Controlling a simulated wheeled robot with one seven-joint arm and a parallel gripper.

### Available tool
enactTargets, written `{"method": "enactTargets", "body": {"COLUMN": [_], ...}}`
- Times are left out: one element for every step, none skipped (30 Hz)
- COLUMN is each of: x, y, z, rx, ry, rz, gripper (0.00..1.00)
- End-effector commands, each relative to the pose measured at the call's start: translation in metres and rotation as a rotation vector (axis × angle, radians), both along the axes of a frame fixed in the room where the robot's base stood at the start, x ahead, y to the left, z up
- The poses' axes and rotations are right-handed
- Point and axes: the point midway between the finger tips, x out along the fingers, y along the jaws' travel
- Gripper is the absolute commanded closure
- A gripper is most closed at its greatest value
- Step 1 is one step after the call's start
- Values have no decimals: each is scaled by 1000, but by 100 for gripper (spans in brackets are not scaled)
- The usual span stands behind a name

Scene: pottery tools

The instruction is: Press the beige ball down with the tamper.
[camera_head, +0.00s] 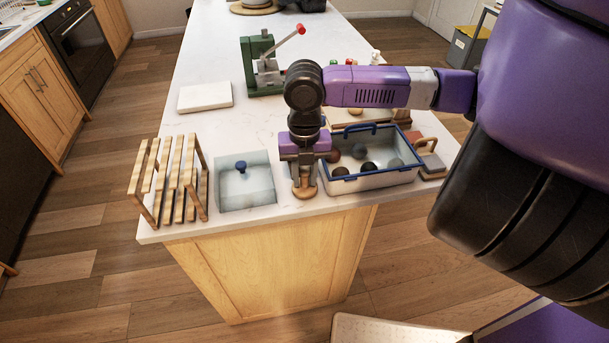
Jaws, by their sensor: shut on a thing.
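My gripper (302,170) points straight down at the front edge of the counter, between the clear box and the tray. It is shut on the tamper (304,190), a tan wooden tool whose rounded lower end shows just below the fingers, at or close to the countertop. The upper part of the tamper is hidden by the gripper. I cannot make out the beige ball for certain. It may be hidden under or behind the tamper and gripper.
A blue-rimmed tray (372,182) holding several dark and brown balls stands close to the right. A clear box (247,190) with a blue knob is to the left, beside a wooden rack (172,180). A white slab (205,96) and green press (262,65) stand farther back.

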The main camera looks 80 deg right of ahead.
Motion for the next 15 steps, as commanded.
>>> {"method": "enactTargets", "body": {"x": [0,0,0,0,0,0,0,0,0,0,0,0,0,0,0], "y": [0,0,0,0,0,0,0,0,0,0,0,0,0,0,0], "z": [-1,-2,-2,-1,-1,-1,-1,-1,-1,-1,-1,-1,-1,-1,-1], "rx": [0,0,0,0,0,0,0,0,0,0,0,0,0,0,0], "ry": [0,0,0,0,0,0,0,0,0,0,0,0,0,0,0], "rz": [0,0,0,0,0,0,0,0,0,0,0,0,0,0,0], "gripper": [100,100,72,67,61,53,49,49,49,49,49,49,49,49,49]}}
